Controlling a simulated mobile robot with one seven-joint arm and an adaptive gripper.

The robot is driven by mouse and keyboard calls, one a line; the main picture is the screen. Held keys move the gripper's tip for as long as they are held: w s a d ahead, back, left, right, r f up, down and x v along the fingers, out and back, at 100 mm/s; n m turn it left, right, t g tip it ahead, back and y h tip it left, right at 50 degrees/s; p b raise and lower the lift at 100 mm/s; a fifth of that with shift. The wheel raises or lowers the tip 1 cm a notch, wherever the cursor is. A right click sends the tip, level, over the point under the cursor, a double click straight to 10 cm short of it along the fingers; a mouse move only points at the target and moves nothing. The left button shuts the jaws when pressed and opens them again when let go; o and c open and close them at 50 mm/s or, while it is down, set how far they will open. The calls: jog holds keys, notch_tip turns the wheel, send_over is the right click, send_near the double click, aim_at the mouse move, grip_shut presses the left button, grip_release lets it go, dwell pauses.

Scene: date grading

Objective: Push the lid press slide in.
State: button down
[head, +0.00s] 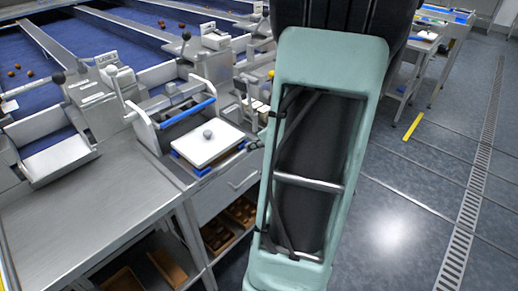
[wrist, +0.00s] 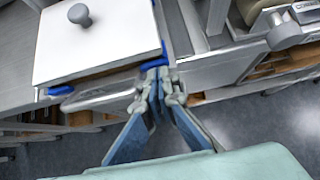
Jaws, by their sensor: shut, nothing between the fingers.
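The lid press (head: 183,112), with grey side plates and a blue bar, stands on the bench left of my arm in the head view. Its slide (head: 204,169) sticks out at the front, with blue corner pieces and a white square lid (head: 208,144) with a grey knob on it. In the wrist view the white lid (wrist: 100,45) fills the upper left. My gripper (wrist: 157,72) is shut and empty, its tips close to the slide's blue corner piece (wrist: 153,62); I cannot tell if they touch. In the head view my arm hides most of the gripper.
A steel bench (head: 90,215) extends to the left, with blue sorting lanes (head: 135,45) behind it. Wooden trays (head: 218,237) lie on the shelf below the press. Another grey device (wrist: 283,33) stands right of the slide. Open floor (head: 410,215) lies to the right.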

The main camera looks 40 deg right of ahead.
aim_at(217, 121)
jog(key=shift+w, duration=0.15)
jog(key=w, duration=0.5)
jog(key=w+a+p, duration=0.1)
jog(key=w, duration=0.9)
jog(key=shift+w+a+p, duration=0.2)
jog(key=shift+w+p, duration=0.1)
jog(key=shift+p, duration=0.05)
jog(key=shift+w+r, duration=0.1)
jog(key=shift+w, duration=0.05)
jog(key=shift+w+r, duration=0.1)
